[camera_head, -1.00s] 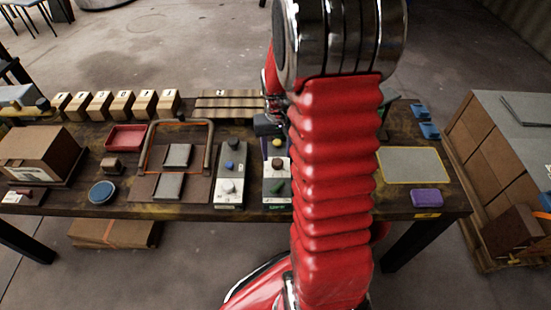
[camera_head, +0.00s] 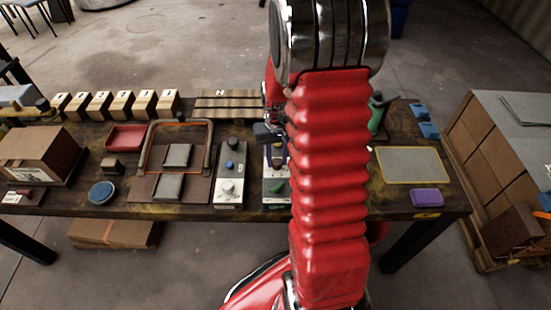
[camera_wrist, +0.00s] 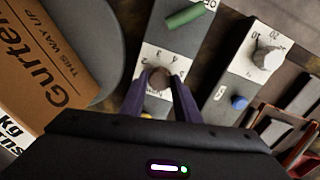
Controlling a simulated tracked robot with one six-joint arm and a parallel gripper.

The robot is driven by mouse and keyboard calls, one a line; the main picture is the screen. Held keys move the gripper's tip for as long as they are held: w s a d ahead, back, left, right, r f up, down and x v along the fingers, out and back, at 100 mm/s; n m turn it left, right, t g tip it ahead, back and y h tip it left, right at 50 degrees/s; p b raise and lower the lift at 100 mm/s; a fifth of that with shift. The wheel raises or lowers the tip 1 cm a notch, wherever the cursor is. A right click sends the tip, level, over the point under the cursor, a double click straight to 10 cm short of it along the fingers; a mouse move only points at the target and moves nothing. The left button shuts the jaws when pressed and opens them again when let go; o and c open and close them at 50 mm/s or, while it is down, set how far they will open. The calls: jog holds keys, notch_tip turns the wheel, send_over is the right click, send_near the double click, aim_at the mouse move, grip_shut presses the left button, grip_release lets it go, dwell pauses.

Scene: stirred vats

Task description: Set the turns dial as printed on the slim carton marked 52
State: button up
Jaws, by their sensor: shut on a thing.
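The brown turns dial (camera_wrist: 158,76) sits on a panel plate (camera_wrist: 171,58) printed with small numbers such as 2, 3 and 4. My gripper (camera_wrist: 163,88) is shut on this dial, one purple finger on each side. In the head view my red arm hides most of the panel, and only its left part with the green handle (camera_head: 277,186) shows. The green handle also shows in the wrist view (camera_wrist: 185,16). A brown carton (camera_wrist: 60,65) reading "THIS WAY UP" stands at the wrist view's left. I can read no 52 on any carton.
A neighbouring panel (camera_head: 229,200) carries a white knob and a blue button (camera_wrist: 239,102). A carton (camera_head: 40,152) stands at the table's left. A yellow-edged grey mat (camera_head: 412,165) and a purple block (camera_head: 427,197) lie to the right of my arm.

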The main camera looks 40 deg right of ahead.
jog(key=shift+c, duration=1.4)
jog(key=shift+a, duration=0.25)
jog(key=shift+c, duration=0.2)
jog(key=shift+d, duration=0.1)
jog(key=shift+m, duration=0.5)
jog(key=m, duration=0.2)
jog(key=shift+w+m, duration=0.1)
jog(key=shift+m, duration=0.2)
jog(key=m, duration=0.5)
